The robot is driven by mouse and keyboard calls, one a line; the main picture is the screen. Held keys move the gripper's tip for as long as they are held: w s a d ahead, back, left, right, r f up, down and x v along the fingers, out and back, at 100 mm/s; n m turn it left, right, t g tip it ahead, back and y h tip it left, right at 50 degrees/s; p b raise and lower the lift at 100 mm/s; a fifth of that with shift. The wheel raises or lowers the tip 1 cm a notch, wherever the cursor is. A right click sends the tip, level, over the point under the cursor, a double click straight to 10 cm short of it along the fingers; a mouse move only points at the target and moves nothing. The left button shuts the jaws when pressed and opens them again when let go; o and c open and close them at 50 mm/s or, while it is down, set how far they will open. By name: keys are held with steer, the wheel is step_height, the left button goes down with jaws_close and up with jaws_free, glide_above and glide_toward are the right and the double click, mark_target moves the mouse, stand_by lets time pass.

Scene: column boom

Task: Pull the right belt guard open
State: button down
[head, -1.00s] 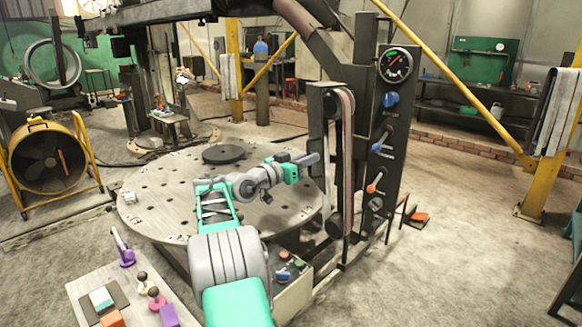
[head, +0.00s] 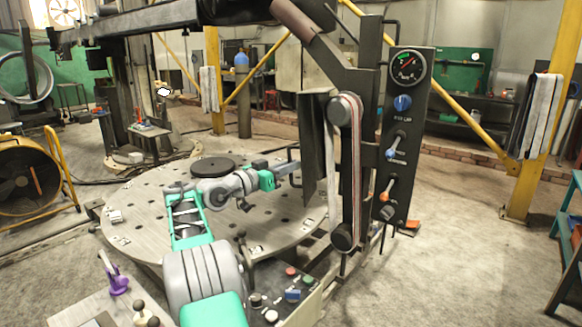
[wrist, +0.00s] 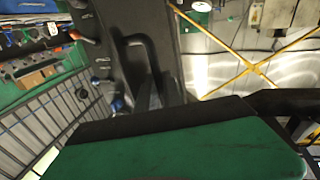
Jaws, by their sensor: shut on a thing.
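The belt guard (head: 311,150) is a tall dark grey panel on the left side of the belt grinder in the head view. It stands at an angle, with the belt (head: 356,165) and its pulleys showing to its right. A dark bar handle (head: 296,165) sticks out from its left face. My gripper (head: 284,172) is at this handle and shut on it; the fingertips are small and dark there. In the wrist view, a dark panel with a bent bar handle (wrist: 147,48) shows beyond my green wrist part, which hides much of the lower picture.
A control panel (head: 404,135) with a gauge and knobs stands right of the belt. A round perforated table (head: 130,205) lies under and left of my arm. A boom (head: 130,25) crosses overhead. Open floor (head: 455,235) lies to the right.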

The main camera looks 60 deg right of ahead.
steer(key=shift+w, duration=0.1)
stand_by(0.3)
steer(key=c, duration=1.5)
jaws_free()
